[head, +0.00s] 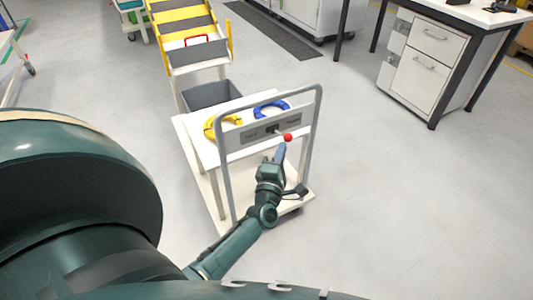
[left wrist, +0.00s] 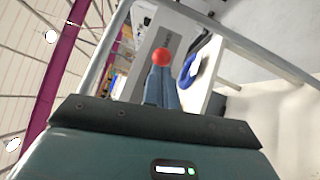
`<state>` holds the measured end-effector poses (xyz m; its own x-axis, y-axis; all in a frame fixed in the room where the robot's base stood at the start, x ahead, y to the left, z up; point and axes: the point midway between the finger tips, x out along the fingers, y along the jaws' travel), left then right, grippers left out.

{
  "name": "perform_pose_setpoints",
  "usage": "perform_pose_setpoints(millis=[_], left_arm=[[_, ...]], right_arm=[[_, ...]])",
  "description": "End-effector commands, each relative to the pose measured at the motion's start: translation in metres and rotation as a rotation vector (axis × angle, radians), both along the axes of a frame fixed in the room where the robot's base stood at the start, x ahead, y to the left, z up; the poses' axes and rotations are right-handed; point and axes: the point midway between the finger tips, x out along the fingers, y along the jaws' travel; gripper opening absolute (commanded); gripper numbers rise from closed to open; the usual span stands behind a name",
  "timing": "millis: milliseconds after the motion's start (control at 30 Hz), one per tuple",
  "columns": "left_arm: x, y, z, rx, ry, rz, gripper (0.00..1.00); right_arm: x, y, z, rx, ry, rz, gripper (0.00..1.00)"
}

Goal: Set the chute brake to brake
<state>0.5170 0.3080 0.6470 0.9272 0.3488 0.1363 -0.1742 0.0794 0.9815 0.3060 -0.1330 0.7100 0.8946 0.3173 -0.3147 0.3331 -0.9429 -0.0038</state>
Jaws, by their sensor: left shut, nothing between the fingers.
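The brake lever's red ball knob (head: 288,137) sticks out near the right end of a grey panel (head: 238,139) with a dark slot. The panel is fixed across the tubular handle frame of a white cart. The lettering on it is too small to read. My left gripper (head: 281,150) is shut and empty, its fingertips right by the knob. In the left wrist view the red knob (left wrist: 161,57) shows just beyond the shut fingertips (left wrist: 160,72); I cannot tell whether they touch. My right gripper is not in view.
The cart's white top (head: 205,152) carries a yellow ring (head: 210,128) and a blue ring (head: 271,110). A grey bin (head: 211,95) and a yellow-sided chute rack (head: 185,25) stand behind. A desk with drawers (head: 421,73) is at right. Floor right of the cart is clear.

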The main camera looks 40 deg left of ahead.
Motion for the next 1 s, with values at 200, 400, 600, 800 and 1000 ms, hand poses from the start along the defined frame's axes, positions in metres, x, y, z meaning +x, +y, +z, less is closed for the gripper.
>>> perform_pose_setpoints(millis=[200,400,600,800,1000], left_arm=[[0.0,0.0,0.0,0.0,0.0,0.0,0.0],[0.0,0.0,0.017,-0.001,0.0,0.0,0.0],[0.0,-0.001,0.053,-0.001,0.0,0.0,0.0],[0.0,-0.001,0.082,0.0,0.001,0.0,0.0],[0.001,-0.001,0.098,0.0,0.001,0.0,0.0]], right_arm=[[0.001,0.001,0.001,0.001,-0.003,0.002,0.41],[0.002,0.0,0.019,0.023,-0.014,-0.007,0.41],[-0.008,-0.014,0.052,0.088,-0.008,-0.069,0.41],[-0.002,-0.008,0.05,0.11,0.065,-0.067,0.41],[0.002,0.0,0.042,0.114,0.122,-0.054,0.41]])
